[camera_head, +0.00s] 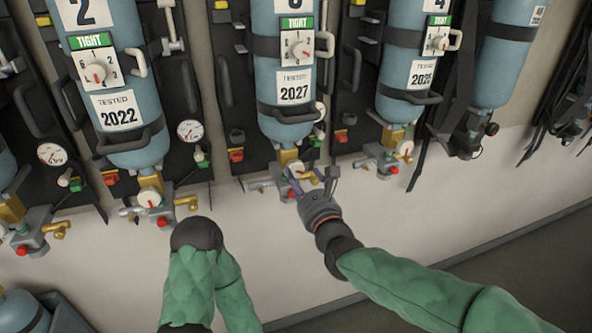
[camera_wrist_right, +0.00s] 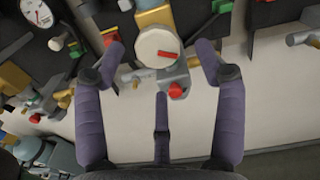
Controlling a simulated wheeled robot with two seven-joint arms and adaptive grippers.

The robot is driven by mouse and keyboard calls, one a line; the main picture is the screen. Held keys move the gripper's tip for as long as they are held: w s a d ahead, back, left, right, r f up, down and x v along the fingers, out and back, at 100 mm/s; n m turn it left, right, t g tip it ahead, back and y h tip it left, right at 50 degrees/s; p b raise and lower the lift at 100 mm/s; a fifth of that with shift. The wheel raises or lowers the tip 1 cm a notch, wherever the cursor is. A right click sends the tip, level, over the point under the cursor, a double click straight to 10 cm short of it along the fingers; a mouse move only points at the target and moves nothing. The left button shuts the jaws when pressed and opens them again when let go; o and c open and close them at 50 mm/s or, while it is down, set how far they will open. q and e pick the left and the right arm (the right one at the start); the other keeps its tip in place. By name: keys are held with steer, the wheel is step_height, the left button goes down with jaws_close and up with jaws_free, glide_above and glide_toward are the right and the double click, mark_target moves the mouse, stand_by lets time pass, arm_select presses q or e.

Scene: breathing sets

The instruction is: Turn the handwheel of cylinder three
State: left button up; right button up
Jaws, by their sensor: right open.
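Cylinder three (camera_head: 284,90) is the light blue bottle in the middle of the head view; its number plate is cut off at the top, and it carries a green TIGHT tag and a 2027 label. At its brass lower end is a round white handwheel (camera_head: 296,169) with a red mark. The handwheel also shows in the right wrist view (camera_wrist_right: 157,46), near the top middle. My right gripper (camera_head: 312,176) is open just in front of it. Its purple fingers (camera_wrist_right: 160,65) stand either side, with the third below; I see no clear contact.
Cylinder two (camera_head: 118,75) hangs to the left and cylinder four (camera_head: 408,65) to the right, with similar valves. A pressure gauge (camera_head: 190,130) and loose black straps (camera_head: 440,120) hang nearby. The pale wall (camera_head: 480,200) below is clear.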

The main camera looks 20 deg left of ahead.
mark_target(296, 173)
steer(key=shift+x, duration=2.5)
steer(key=shift+s, duration=0.1)
steer(key=c, duration=1.2)
steer(key=shift+o, duration=0.2)
steer(key=shift+f, duration=0.1)
